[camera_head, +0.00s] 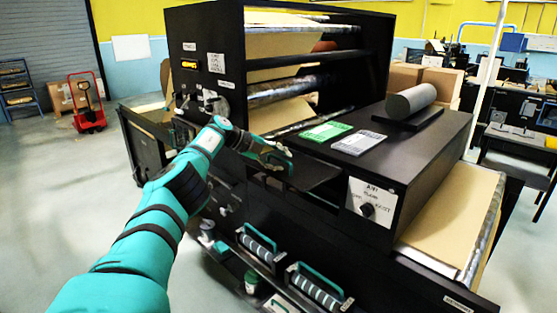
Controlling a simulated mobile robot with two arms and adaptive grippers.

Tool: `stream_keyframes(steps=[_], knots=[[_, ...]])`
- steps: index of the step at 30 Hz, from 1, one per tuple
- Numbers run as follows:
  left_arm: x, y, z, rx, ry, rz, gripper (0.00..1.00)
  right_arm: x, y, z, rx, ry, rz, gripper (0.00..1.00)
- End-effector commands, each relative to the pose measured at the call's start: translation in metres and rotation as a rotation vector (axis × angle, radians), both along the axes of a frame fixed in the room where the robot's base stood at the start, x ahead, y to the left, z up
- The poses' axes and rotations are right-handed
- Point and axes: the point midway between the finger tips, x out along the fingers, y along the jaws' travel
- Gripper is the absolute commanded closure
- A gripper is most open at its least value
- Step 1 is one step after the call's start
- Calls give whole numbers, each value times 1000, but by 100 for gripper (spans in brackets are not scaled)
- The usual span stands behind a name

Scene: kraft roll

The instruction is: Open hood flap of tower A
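The black tower (430,160) has a long box-shaped hood with a white label plate and dark knob (367,209) on its front end. A thin dark flap (318,178) sticks out beside the label plate, above a dark opening. My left gripper (283,162) is at the left end of this flap, close to or touching it. The gripper is small and dark against the black machine, so its fingers and any hold on the flap are unclear. My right gripper is not in view.
A green card (326,131) and a grey card (358,143) lie on the hood, with a grey cylinder (410,100) behind. Kraft paper rollers (285,90) stand in a frame. Rollers with teal handles (318,288) sit below. A red pallet jack (87,103) stands far left.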

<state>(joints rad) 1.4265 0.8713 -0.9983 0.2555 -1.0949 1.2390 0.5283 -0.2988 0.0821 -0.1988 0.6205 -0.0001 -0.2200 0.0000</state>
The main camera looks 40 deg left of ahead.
Motion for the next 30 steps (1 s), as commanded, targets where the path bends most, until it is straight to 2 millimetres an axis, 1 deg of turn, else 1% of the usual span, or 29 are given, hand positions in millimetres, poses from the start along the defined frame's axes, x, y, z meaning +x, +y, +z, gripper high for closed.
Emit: stream_keyframes(steps=[5, 11, 13, 15, 21, 24, 30], knots=[[-1, 1, 0, 0, 0, 0, 66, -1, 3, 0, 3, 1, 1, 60], [-13, 8, 8, 1, 0, 1, 66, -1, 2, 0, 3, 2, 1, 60], [-19, 11, 13, 3, 0, 0, 66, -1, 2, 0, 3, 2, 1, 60], [-33, 20, 23, 3, -1, 3, 66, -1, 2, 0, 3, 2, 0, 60], [-65, 37, 47, 1, -2, 3, 66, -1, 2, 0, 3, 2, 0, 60], [-76, 43, 56, 0, -1, 3, 66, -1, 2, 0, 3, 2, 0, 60], [-88, 49, 64, 0, -1, 1, 66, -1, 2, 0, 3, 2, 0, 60]])
